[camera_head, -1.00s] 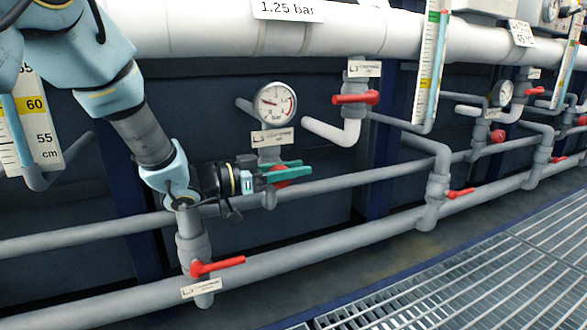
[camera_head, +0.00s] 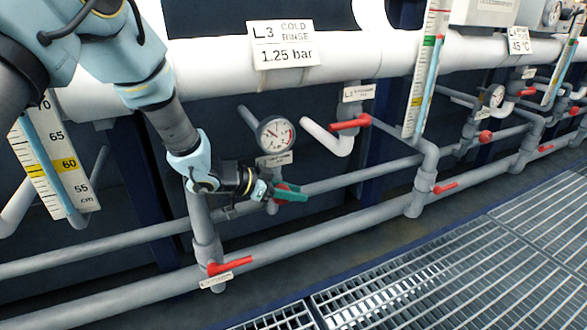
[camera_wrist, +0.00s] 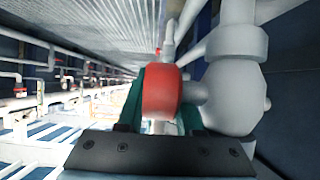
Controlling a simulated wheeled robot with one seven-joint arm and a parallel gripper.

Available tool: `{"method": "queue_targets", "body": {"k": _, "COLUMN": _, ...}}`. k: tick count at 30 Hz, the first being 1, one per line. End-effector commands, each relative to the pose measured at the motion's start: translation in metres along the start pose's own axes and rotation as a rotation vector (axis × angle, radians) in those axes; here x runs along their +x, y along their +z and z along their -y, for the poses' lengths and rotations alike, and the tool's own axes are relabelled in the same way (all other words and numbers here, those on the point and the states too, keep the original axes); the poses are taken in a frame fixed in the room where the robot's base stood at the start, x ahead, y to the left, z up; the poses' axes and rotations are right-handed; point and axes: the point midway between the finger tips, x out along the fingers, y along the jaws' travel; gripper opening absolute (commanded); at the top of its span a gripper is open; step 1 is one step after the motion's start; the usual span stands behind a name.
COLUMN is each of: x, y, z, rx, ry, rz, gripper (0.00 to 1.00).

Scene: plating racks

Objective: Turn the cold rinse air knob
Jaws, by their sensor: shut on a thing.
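The red air knob (camera_wrist: 160,92) sits on a grey valve body (camera_wrist: 233,92) in the wrist view, with a teal finger on either side of it. In the head view my gripper (camera_head: 291,193) is at this knob on the vertical pipe below the round gauge (camera_head: 276,134). Its teal fingers are shut on the knob and hide most of it. A small label (camera_head: 274,159) sits just above the knob; its text is too small to read. A sign (camera_head: 283,44) above reads L3 cold rinse, 1.25 bar.
A red lever (camera_head: 350,123) is up right of the knob and another red lever (camera_head: 229,265) is low on the left. Grey pipes run below and behind my gripper. A level scale (camera_head: 52,166) stands at left. The floor grating (camera_head: 400,285) is clear.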

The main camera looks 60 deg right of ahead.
Motion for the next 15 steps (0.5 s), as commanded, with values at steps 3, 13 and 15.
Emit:
{"method": "queue_targets", "body": {"k": 3, "x": -0.003, "y": -0.003, "z": -0.001, "rx": -0.002, "ry": 0.002, "rz": 0.058, "gripper": 0.0}}
{"method": "queue_targets", "body": {"k": 13, "x": -0.001, "y": 0.004, "z": -0.001, "rx": -0.002, "ry": 0.001, "rz": 0.149, "gripper": 0.0}}
{"method": "queue_targets", "body": {"k": 15, "x": 0.0, "y": 0.006, "z": -0.001, "rx": -0.003, "ry": 0.001, "rz": 0.157, "gripper": 0.0}}
